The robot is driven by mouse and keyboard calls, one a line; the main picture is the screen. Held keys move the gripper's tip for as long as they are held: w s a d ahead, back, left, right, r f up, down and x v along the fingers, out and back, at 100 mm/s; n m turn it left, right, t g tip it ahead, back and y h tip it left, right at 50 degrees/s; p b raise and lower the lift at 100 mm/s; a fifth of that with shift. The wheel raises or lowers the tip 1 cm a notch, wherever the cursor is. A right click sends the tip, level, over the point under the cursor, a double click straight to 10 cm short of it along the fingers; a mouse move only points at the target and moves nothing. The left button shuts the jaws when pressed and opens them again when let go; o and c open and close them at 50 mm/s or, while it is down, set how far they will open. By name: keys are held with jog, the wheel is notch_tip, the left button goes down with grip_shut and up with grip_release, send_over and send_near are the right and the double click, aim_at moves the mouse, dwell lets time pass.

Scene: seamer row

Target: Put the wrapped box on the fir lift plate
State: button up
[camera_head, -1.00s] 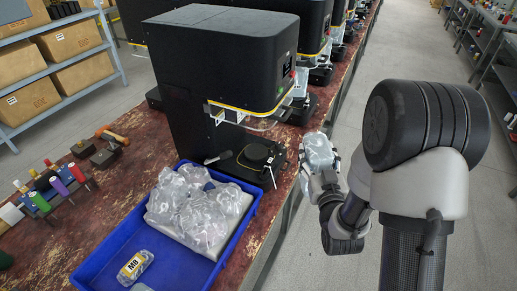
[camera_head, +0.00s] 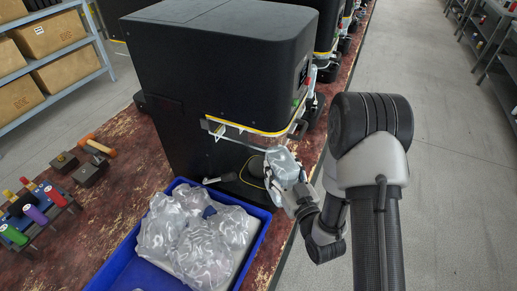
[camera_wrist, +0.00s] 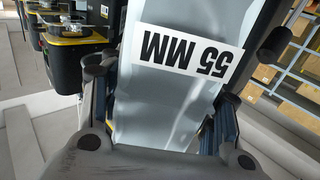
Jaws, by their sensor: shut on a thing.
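The wrapped box (camera_head: 281,160) is a pale block in clear film, held in my gripper (camera_head: 284,174). In the wrist view the wrapped box (camera_wrist: 163,98) fills the space between the fingers, and its white label reads "55 MM" upside down. A black lift plate (camera_head: 252,174) with a yellow ring lies at the foot of the near black machine (camera_head: 215,75). My gripper and the box overlap the plate's right side in the head view. I cannot tell whether the box touches the plate. No name "fir" is readable on the machine.
A blue tray (camera_head: 260,240) with a heap of clear film-wrapped things stands in front of the machine. A dark-handled tool (camera_head: 218,180) lies beside the plate. More machines continue behind; floor is free at right.

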jog(key=f+b+x, duration=0.3)
jog(key=x, duration=1.2)
jog(key=shift+w+a, duration=0.2)
jog(key=shift+w, duration=0.15)
jog(key=shift+f, duration=0.15)
jog(key=shift+f+b, duration=0.15)
jog(key=shift+b, duration=0.2)
jog(key=o, duration=1.4)
